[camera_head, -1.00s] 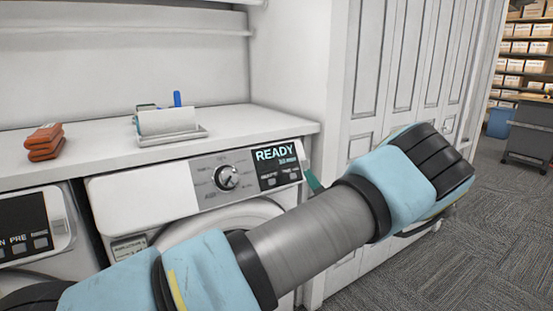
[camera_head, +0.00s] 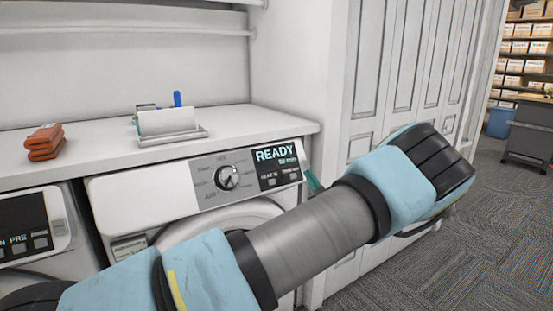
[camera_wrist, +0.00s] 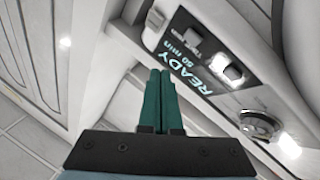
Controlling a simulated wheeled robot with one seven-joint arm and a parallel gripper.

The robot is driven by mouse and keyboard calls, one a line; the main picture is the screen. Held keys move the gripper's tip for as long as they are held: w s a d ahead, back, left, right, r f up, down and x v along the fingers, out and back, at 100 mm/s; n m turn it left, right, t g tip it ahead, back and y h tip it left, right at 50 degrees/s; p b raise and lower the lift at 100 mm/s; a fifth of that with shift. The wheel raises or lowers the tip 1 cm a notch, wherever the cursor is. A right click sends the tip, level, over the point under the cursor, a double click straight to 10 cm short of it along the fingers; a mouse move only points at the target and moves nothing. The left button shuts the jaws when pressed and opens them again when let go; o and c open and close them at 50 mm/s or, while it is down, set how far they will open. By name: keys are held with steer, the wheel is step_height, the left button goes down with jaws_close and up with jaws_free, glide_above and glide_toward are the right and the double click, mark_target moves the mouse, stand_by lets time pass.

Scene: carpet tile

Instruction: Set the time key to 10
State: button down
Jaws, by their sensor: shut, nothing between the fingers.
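The dryer's control panel (camera_head: 245,172) shows READY and a small minutes line, which reads 50 min in the wrist view. The time key (camera_head: 293,176) is the right one of two small keys under the display (camera_head: 276,154). It also shows in the wrist view (camera_wrist: 193,34). My gripper (camera_head: 313,181) is mostly hidden behind my forearm; a green finger shows just right of the panel's end. In the wrist view, my gripper's two green fingers (camera_wrist: 160,73) are together and empty, their tips near the panel's edge, apart from the key as far as I can tell.
A round dial (camera_head: 227,177) is left of the display. A second appliance (camera_head: 30,225) stands at left. The counter above holds orange-brown blocks (camera_head: 44,145) and a white tray (camera_head: 185,136). Panelled doors (camera_head: 395,70) are at right; carpet (camera_head: 450,240) lies open beyond.

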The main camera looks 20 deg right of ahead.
steer(key=w+a+f+n+g+h+p, duration=0.2)
steer(key=a+f+n+g+p, duration=0.4)
steer(key=f, duration=0.3)
steer(key=s+d+r+n+g+h+p, duration=0.1)
steer(key=s+d+r+n+h+p, duration=0.1)
steer(key=r+n, duration=0.3)
steer(key=s+d+r+n+g+h+p, duration=0.1)
steer(key=s+d+r+n+h+p, duration=0.2)
steer(key=r+n, duration=0.3)
steer(key=n, duration=0.3)
steer(key=shift+s+d+r+n+h, duration=0.2)
steer(key=shift+d+n+h, duration=0.1)
steer(key=shift+d+h, duration=0.1)
steer(key=shift+w+a, duration=0.1)
steer(key=shift+w, duration=0.05)
